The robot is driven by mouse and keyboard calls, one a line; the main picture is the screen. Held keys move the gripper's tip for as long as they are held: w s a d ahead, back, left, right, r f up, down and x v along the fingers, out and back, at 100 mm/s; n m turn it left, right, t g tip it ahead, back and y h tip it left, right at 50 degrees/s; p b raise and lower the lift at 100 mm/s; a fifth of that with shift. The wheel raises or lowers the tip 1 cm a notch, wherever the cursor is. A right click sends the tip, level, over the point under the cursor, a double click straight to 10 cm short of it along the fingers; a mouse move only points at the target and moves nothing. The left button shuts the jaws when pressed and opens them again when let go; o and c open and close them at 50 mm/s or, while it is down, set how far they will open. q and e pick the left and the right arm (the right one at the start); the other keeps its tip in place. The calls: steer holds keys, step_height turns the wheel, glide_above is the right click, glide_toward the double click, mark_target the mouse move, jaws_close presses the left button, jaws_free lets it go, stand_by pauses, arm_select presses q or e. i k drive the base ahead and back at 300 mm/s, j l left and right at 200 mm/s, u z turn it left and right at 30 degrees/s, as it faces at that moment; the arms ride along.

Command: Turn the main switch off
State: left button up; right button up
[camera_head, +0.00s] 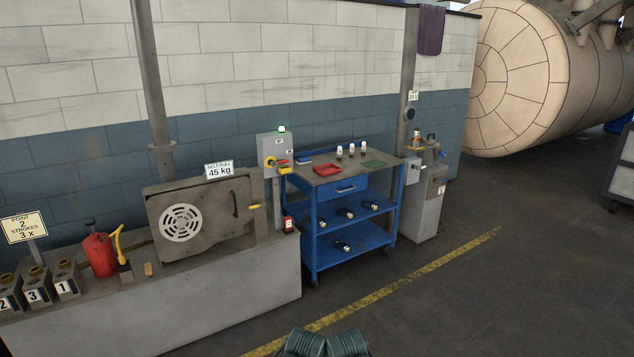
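A grey control box (274,144) stands on a post between the bench machine and the blue cart. A green lamp (282,129) is lit on its top. A yellow rotary switch handle (270,161) sits on its front, at the lower left; it is too small to read its exact position. A red piece (283,162) shows beside the handle. Neither of my grippers can be made out in this view. Two dark ribbed parts at the bottom edge seem to be mine.
A blue cart (345,186) with trays and small items stands right of the box. A grey bench (215,312) with a fan-fronted machine (190,228) and red can (98,253) fills the left. A grey pedestal (424,208) stands beyond the cart.

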mark_target(281, 162)
steer(key=i+u, duration=0.1)
steer(key=i, duration=0.6)
steer(key=i+l, duration=0.15)
steer(key=i, duration=0.6)
steer(key=i+l+u, duration=0.15)
steer(key=i, duration=0.55)
steer(key=i+l+u, duration=0.2)
steer(key=i, duration=0.25)
steer(key=i+u, duration=0.15)
steer(key=i, duration=0.25)
